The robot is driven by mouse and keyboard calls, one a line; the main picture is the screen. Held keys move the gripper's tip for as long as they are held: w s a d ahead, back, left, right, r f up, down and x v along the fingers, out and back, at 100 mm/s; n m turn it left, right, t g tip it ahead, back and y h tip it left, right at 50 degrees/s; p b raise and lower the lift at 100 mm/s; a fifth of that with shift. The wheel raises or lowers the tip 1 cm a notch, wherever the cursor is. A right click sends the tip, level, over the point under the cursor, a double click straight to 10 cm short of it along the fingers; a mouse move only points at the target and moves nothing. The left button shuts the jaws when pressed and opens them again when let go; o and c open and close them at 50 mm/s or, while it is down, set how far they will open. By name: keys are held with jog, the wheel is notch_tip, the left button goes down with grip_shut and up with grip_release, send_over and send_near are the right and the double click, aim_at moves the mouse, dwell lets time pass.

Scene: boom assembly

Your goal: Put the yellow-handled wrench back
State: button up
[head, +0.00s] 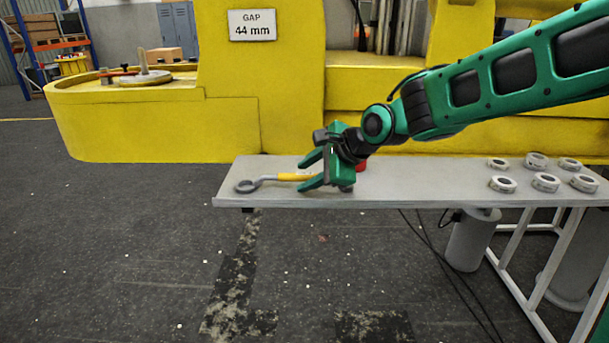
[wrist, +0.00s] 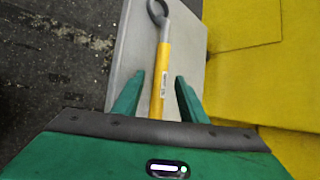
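The wrench has a grey ring head and a yellow handle (head: 292,177), and it lies at the left end of the grey table (head: 420,180). In the wrist view the yellow handle (wrist: 161,75) runs between my two green fingers, with the ring head at the far end. My gripper (head: 310,170) is open, with its fingers on either side of the handle. In the wrist view my gripper (wrist: 155,95) shows a gap between each finger and the handle. The near end of the handle is hidden behind my gripper body.
Several grey rings, one of them a ring (head: 545,182), sit at the table's right end. A red object (head: 361,166) is partly hidden behind my gripper. A yellow machine (head: 160,125) with a "GAP 44 mm" sign (head: 252,25) stands behind the table. The table's middle is clear.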

jog(key=v, duration=1)
jog(key=s+d+f+n+g+h, duration=0.1)
jog(key=s+d+f+n+h, duration=0.2)
jog(key=d, duration=0.5)
jog(key=s+d+f+g+h, duration=0.1)
jog(key=s+d+f, duration=0.2)
jog(key=s+d, duration=0.35)
jog(key=s+d+f+n+g+h, duration=0.1)
jog(key=s+d+f+n+h, duration=0.15)
jog(key=d, duration=0.75)
jog(key=s+d+f+n+g, duration=0.2)
jog(key=s+d+f, duration=0.1)
jog(key=s, duration=0.6)
jog(key=s+d+f+n+g, duration=0.2)
jog(key=s+d, duration=0.4)
jog(key=s, duration=0.3)
jog(key=shift+s+f, duration=0.35)
jog(key=shift+f, duration=0.05)
jog(key=shift+d, duration=0.15)
